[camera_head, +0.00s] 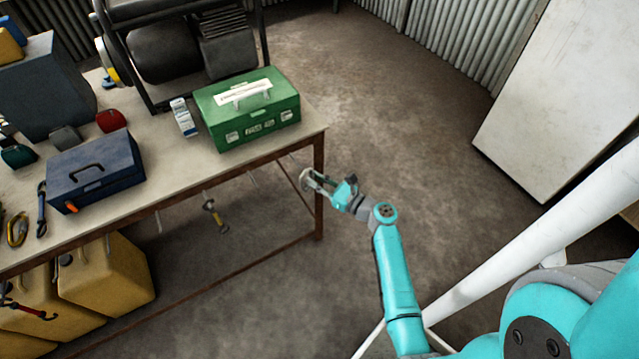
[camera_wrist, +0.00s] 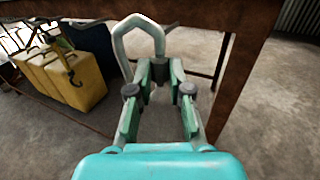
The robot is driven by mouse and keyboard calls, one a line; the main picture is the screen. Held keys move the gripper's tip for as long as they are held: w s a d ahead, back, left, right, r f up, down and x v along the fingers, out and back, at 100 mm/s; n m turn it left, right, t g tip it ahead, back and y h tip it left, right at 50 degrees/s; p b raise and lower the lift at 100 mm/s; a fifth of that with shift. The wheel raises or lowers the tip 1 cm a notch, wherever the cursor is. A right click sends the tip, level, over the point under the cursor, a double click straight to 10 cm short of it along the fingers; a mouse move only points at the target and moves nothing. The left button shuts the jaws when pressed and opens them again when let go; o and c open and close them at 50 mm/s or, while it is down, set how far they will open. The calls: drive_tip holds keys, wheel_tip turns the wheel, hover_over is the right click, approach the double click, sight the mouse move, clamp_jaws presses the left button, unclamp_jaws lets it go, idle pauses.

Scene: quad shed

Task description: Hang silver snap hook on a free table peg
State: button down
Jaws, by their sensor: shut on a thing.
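The silver snap hook (camera_wrist: 139,27) stands up as a pale grey loop beyond my fingertips in the wrist view. My gripper (camera_wrist: 158,78) is shut on its lower end. In the head view my gripper (camera_head: 328,184) is beside the table's near right corner, and the snap hook (camera_head: 306,178) shows small at its tip. The table (camera_head: 170,200) has thin pegs under its front edge. One bare peg (camera_head: 253,180) shows left of my gripper. Another peg further left holds a hanging yellow-and-grey item (camera_head: 214,214). Whether the hook touches a peg is unclear.
A green toolbox (camera_head: 250,112) and a blue toolbox (camera_head: 96,168) stand on the table. Yellow cans (camera_head: 105,278) stand beneath its left part. A rusty table leg (camera_head: 319,190) is close to my gripper.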

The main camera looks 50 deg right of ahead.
drive_tip(key=shift+w+d+f, duration=0.2)
drive_tip(key=shift+w+f, duration=0.05)
drive_tip(key=shift+w, duration=0.55)
drive_tip(key=shift+w+d+f, duration=0.25)
drive_tip(key=shift+w+f, duration=0.05)
drive_tip(key=shift+w, duration=0.55)
drive_tip(key=shift+w+d+f, duration=0.2)
drive_tip(key=shift+w+f, duration=0.05)
drive_tip(key=shift+w, duration=0.55)
drive_tip(key=c, duration=1)
unclamp_jaws()
drive_tip(key=s+d, duration=0.1)
drive_tip(key=s, duration=1.1)
drive_tip(key=shift+d, duration=0.35)
drive_tip(key=shift+w, duration=0.1)
